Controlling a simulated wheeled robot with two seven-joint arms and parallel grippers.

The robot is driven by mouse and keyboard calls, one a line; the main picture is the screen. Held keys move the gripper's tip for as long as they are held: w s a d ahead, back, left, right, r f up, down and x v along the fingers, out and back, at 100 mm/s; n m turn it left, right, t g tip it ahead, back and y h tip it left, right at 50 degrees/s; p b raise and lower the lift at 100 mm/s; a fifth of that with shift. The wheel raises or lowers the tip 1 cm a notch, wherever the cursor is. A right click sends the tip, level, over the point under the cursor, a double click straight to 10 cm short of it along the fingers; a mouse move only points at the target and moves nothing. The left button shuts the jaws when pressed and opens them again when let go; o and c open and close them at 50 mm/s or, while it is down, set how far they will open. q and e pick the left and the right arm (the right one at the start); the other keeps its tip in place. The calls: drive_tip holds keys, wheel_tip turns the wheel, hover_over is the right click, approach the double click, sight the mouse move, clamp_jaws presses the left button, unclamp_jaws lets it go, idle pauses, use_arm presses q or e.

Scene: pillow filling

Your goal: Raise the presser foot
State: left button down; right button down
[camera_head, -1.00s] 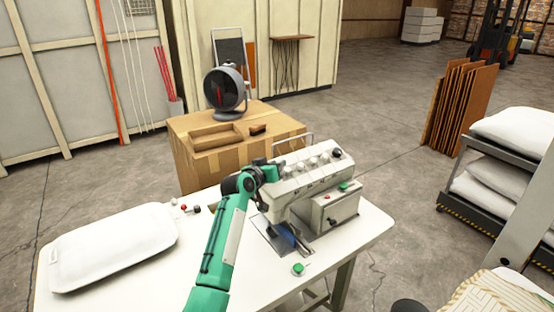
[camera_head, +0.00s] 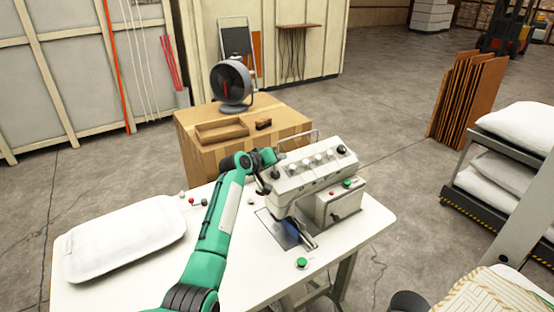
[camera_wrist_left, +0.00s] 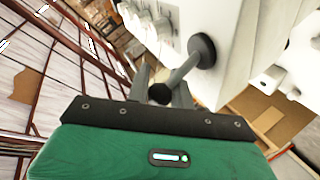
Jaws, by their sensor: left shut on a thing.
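The white sewing machine (camera_head: 312,166) stands on the white table, with a row of knobs along its top. My left gripper (camera_head: 263,184) is at the left end of its head. In the left wrist view, my gripper's two fingers (camera_wrist_left: 162,90) are shut on the presser foot lever (camera_wrist_left: 182,72), a grey rod with a dark ball at its end and a dark round pivot on the white housing. The presser foot itself is too small to make out near the blue piece (camera_head: 287,234) below the head. My right gripper is not in view.
A white pillow (camera_head: 125,240) lies on the left of the table (camera_head: 235,270). A cardboard box (camera_head: 240,150) with a fan (camera_head: 231,82) stands behind. A pillow rack (camera_head: 465,190) stands at right.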

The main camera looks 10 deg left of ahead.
use_arm(q)
drive_tip(key=shift+d+f, duration=0.1)
drive_tip(key=shift+f, duration=0.05)
drive_tip(key=c, duration=1.2)
unclamp_jaws()
drive_tip(key=shift+c, duration=0.2)
drive_tip(key=shift+s+d, duration=0.1)
drive_tip(key=shift+d, duration=0.05)
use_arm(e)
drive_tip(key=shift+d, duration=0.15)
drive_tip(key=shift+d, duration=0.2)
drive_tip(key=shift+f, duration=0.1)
